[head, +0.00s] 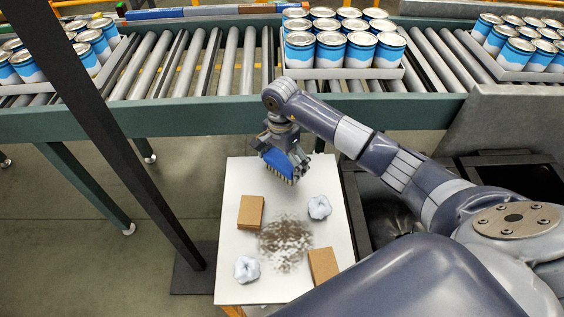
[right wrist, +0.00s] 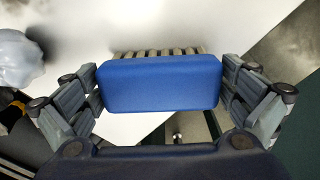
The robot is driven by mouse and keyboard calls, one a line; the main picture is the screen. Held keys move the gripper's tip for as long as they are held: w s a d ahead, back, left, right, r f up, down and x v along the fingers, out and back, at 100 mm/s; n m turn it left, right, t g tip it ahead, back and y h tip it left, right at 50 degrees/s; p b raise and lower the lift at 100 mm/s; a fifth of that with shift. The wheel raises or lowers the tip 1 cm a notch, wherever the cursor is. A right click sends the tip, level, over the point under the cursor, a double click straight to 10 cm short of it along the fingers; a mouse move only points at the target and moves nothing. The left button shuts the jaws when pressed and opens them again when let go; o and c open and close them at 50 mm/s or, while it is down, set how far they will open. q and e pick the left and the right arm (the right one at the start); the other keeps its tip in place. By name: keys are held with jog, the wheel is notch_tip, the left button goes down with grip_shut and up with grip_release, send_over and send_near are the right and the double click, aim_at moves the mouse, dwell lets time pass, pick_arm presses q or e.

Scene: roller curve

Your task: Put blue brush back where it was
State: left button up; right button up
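The blue brush (head: 279,165) is in my right gripper (head: 284,158), above the far edge of the white table (head: 235,180) in the head view. Its bristles point down toward the table. In the right wrist view the blue back of the brush (right wrist: 162,83) lies between the two fingers of my right gripper (right wrist: 162,95), which press on its ends. Pale bristles show along its far side. A patch of dark dirt (head: 285,240) lies on the middle of the white table. My left gripper is not in view.
Two brown boxes (head: 250,212) and two crumpled pale-blue wads (head: 319,207) lie around the dirt. Behind the table runs a roller conveyor (head: 235,65) with trays of blue-and-white cans (head: 330,48). Dark bins (head: 495,172) stand at the right. A dark post (head: 110,135) crosses the left.

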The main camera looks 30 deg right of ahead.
aim_at(281, 159)
jog(key=shift+r, duration=0.55)
notch_tip(281, 159, up, 11)
jog(key=shift+w+f+b, duration=0.1)
jog(key=shift+f+b, duration=0.1)
jog(key=shift+b, duration=1)
jog(key=shift+r, duration=0.35)
jog(key=shift+a, duration=0.1)
